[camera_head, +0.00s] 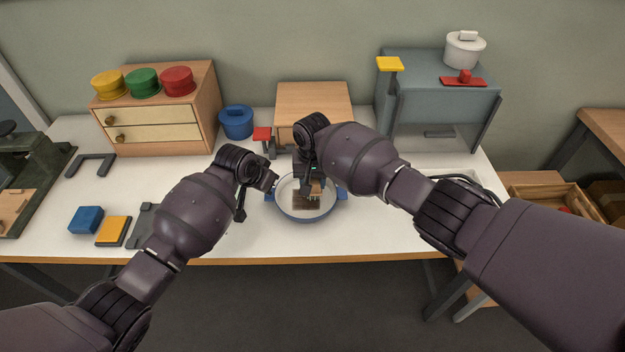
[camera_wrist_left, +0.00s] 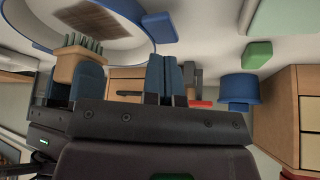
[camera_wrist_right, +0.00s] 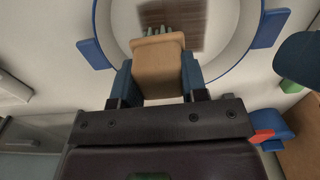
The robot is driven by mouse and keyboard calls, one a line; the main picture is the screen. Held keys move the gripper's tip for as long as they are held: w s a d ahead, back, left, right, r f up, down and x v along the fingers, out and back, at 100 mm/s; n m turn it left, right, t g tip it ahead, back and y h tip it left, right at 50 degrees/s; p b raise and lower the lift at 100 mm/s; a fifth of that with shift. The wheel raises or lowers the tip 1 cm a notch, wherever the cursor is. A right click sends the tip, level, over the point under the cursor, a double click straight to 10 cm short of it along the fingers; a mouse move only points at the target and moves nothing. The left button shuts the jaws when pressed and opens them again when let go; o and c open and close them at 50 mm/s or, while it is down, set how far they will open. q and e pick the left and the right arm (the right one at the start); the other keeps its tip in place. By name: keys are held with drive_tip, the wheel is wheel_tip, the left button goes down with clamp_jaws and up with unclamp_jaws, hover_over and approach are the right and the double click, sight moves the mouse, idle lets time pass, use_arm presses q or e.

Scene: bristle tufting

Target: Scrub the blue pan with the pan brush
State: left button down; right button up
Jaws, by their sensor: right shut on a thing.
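The blue pan (camera_head: 283,211) with a pale inside and two blue handles sits on the white table, front centre. A brown patch (camera_head: 307,200) lies on its floor. My right gripper (camera_wrist_right: 156,72) is shut on the pan brush (camera_wrist_right: 158,68), a wooden block with green bristles, held over the pan with the bristles toward the brown patch. I cannot tell whether they touch it. The brush also shows in the left wrist view (camera_wrist_left: 77,64). My left gripper (camera_wrist_left: 168,62) has its fingers together with nothing seen between them, beside the pan, apart from its handle (camera_wrist_left: 160,27).
Behind the pan stand a blue pot (camera_head: 236,122), a red-topped stand (camera_head: 262,135) and a wooden box (camera_head: 313,98). A drawer cabinet (camera_head: 160,135) stands left and a grey shelf (camera_head: 430,80) right. Blue (camera_head: 86,219) and orange (camera_head: 112,231) blocks lie front left.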

use_arm(q)
drive_tip(key=shift+f, duration=1)
use_arm(e)
drive_tip(key=shift+f, duration=1)
idle(0.8)
drive_tip(key=shift+a, duration=1.9)
drive_tip(key=shift+d, duration=0.1)
drive_tip(key=shift+s+d+f, duration=0.15)
drive_tip(key=shift+d, duration=1.65)
drive_tip(key=shift+s, duration=0.2)
drive_tip(key=shift+a+r, duration=0.15)
drive_tip(key=shift+a, duration=0.6)
drive_tip(key=shift+a+r, duration=0.1)
drive_tip(key=shift+a, duration=1)
